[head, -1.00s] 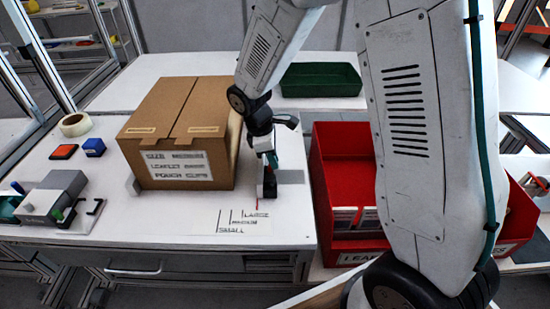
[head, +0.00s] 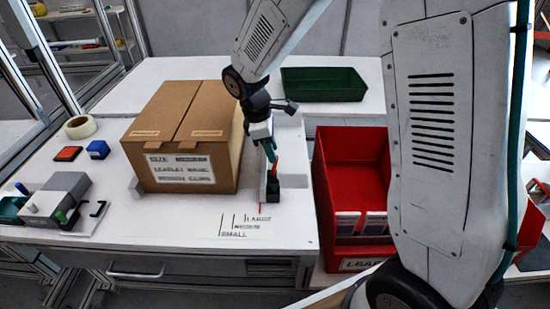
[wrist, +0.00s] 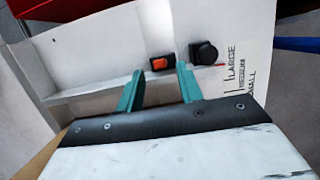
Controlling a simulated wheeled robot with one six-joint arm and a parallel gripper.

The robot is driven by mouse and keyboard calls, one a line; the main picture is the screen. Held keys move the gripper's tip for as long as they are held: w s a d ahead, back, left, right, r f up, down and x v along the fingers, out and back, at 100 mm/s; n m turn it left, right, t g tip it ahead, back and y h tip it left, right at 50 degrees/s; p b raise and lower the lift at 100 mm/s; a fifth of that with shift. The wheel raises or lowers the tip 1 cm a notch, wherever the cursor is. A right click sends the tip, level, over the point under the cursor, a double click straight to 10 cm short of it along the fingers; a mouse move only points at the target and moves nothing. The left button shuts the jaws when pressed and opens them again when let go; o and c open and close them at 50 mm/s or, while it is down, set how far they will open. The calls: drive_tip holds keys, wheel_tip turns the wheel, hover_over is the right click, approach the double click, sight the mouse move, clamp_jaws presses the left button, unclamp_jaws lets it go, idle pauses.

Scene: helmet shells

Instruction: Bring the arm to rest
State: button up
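My gripper (head: 271,153) hangs low over the white table, to the right of the cardboard box. In the wrist view its two teal fingers (wrist: 158,70) are spread apart with nothing held between them. Just beyond the fingertips is a small black block with an orange top (wrist: 160,63). A round black piece (wrist: 203,52) is beside it. In the head view an orange-red piece (head: 275,166) shows below the fingers, above a small black holder (head: 272,191). I cannot tell whether the fingers touch anything.
A cardboard box (head: 185,135) stands close on the left. A red bin (head: 325,170) is on the right and a green tray (head: 322,84) is behind. The white table (head: 180,222) is clear in front, beside printed size marks (head: 245,227).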

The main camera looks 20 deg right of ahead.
drive_tip(key=shift+v, duration=1.25)
drive_tip(key=s+d+r+m+t+y, duration=0.1)
drive_tip(key=s+d+r+m, duration=0.2)
drive_tip(key=s, duration=1)
drive_tip(key=s+d+r+m+t+y, duration=0.1)
drive_tip(key=s+d+r+m, duration=0.1)
drive_tip(key=s+r+m, duration=0.8)
drive_tip(key=s+r, duration=0.1)
drive_tip(key=s, duration=0.3)
drive_tip(key=shift+d+r+t+y, duration=0.25)
drive_tip(key=shift+d+t+y, duration=0.05)
drive_tip(key=shift+d+y, duration=0.1)
